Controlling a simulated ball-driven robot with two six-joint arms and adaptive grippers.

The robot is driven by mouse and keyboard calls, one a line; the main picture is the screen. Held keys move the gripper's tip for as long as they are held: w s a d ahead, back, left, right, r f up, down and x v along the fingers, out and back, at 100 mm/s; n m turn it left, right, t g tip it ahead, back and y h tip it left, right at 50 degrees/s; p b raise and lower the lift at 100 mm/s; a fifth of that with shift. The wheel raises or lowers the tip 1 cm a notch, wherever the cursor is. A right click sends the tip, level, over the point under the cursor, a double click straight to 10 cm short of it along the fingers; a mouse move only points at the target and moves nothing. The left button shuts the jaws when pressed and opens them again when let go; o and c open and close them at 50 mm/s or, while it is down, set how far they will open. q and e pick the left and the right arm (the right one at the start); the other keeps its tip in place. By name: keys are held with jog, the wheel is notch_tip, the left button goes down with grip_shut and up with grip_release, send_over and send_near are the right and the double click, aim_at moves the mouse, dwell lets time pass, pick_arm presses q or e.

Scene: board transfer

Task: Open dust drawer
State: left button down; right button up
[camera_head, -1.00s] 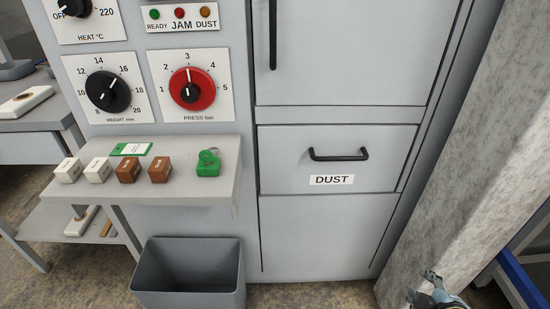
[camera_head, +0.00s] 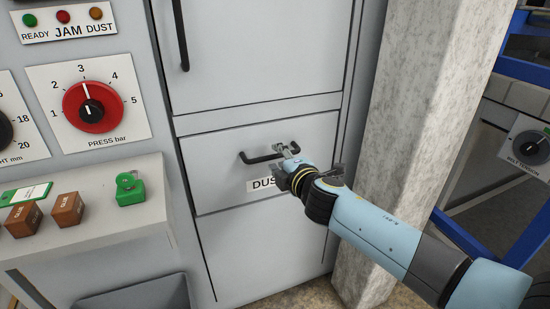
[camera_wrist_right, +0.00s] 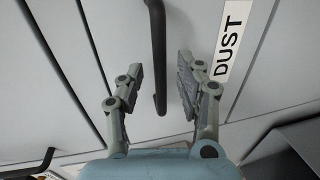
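The dust drawer (camera_head: 215,150) is a grey front panel on the machine, flush and closed, with a black bar handle (camera_head: 256,159) and a white DUST label (camera_head: 262,184). My right gripper (camera_head: 286,150) is at the right part of the handle, its body covering the end of the label. In the right wrist view the handle (camera_wrist_right: 158,50) runs between the two separated fingers (camera_wrist_right: 158,88), with a gap on each side. The DUST label (camera_wrist_right: 232,45) is beside the right-hand finger there. My left gripper is not in view.
A grey shelf (camera_head: 85,220) with brown blocks (camera_head: 68,209) and a green padlock-like piece (camera_head: 130,188) juts out at the left. A grey bin (camera_head: 135,296) stands below it. A concrete pillar (camera_head: 410,90) rises right of the cabinet, behind my right arm.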

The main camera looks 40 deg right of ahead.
jog(key=shift+x, duration=1.2)
grip_shut()
